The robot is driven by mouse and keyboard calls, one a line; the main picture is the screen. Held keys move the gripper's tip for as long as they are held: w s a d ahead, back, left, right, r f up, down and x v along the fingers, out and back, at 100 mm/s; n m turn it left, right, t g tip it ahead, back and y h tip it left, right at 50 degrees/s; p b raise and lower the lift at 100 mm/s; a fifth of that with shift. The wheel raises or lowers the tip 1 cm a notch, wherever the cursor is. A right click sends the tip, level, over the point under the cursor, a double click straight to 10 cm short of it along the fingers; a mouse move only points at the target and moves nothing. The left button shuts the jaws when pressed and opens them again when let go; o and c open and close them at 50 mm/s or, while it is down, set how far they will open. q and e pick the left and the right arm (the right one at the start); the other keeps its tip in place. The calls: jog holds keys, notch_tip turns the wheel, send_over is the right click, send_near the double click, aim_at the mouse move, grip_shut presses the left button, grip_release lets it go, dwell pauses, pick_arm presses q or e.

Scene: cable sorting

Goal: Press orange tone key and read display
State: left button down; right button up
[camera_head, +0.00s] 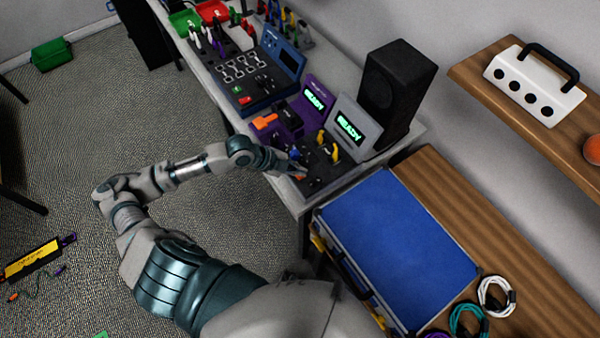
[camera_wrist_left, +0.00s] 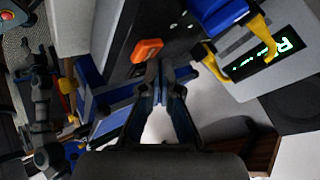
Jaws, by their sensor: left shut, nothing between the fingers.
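My left gripper (camera_head: 298,170) is shut and empty, its tips over the front of a dark panel (camera_head: 316,183) on the bench. In the left wrist view the closed fingertips (camera_wrist_left: 158,70) are close to an orange key (camera_wrist_left: 146,50) on the dark panel. I cannot tell whether they touch it. In the head view the gripper mostly covers this key. A grey display (camera_head: 352,128) behind the panel shows READY in green. It also shows, turned, in the left wrist view (camera_wrist_left: 265,55). My right gripper is not in view.
A purple device (camera_head: 314,95) with its own READY screen stands left of the grey display. A black speaker (camera_head: 396,88) stands behind. Yellow clips (camera_head: 334,152) rise from the panel. A blue case (camera_head: 395,245) lies to the right, and coiled cables (camera_head: 496,296) lie beyond it.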

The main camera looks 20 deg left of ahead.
pick_arm(q)
jog(key=shift+f, duration=0.45)
dwell(0.6)
jog(key=shift+r, duration=0.1)
jog(key=shift+r+p, duration=0.75)
jog(key=shift+p, duration=0.05)
jog(key=shift+r, duration=0.1)
notch_tip(320, 180, up, 5)
jog(key=p, duration=0.5)
dwell(0.7)
